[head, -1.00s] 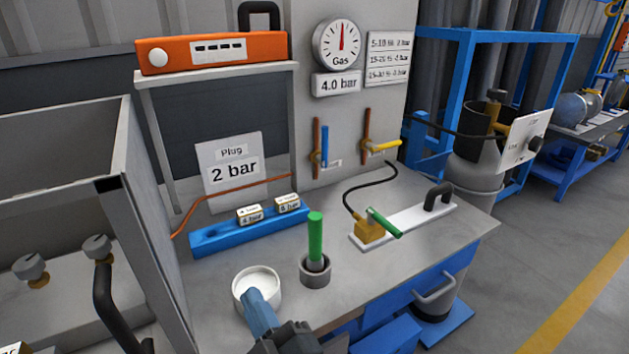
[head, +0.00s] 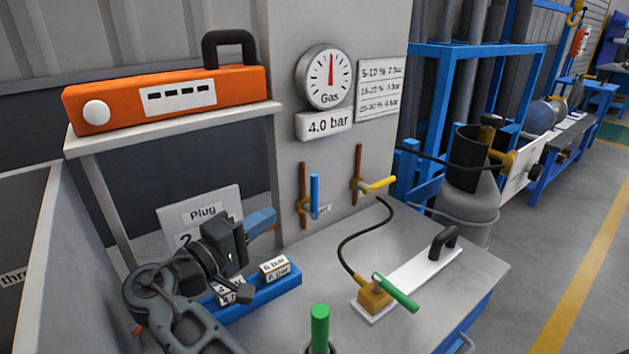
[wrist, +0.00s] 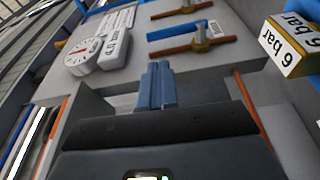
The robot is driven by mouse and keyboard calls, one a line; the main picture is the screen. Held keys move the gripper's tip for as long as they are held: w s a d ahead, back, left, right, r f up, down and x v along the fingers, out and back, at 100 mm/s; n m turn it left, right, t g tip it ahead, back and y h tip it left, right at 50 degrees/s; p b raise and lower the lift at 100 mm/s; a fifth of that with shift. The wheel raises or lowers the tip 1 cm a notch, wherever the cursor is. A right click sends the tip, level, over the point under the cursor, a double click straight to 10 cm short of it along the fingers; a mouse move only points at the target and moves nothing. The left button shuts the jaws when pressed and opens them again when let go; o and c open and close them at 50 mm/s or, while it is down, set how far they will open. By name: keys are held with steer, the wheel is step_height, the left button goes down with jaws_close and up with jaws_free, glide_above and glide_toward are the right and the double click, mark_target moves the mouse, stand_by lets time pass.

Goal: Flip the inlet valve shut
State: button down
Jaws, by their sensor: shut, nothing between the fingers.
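Three valve levers show in the head view, and I cannot tell from a label which is the inlet valve. A blue lever (head: 314,196) stands upright, along its copper pipe on the grey wall panel. A yellow lever (head: 379,184) to its right sticks out across its pipe. A green lever (head: 396,292) lies slanted across a brass block (head: 373,296) on a white plate. My gripper (head: 263,221) is shut and empty, left of the blue lever and apart from it. In the wrist view the shut fingers (wrist: 157,84) point towards the panel, with the blue lever (wrist: 179,31) beyond them.
A blue rack (head: 262,296) with 6 bar blocks (head: 274,267) lies below my gripper. The Plug sign (head: 203,212) is partly hidden behind my arm. A green-topped post (head: 320,325) stands in front. A gas gauge (head: 331,77) hangs above the levers. A black hose (head: 352,238) crosses the bench.

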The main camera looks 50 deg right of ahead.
mark_target(312, 188)
steer(key=shift+w+d+r+g+y, duration=0.1)
steer(key=shift+w+d+g+y, duration=0.2)
steer(key=shift+d+g, duration=0.25)
steer(key=d, duration=0.6)
steer(key=s+d, duration=0.1)
steer(key=d, duration=0.2)
steer(key=shift+d, duration=0.4)
steer(key=shift+d, duration=0.15)
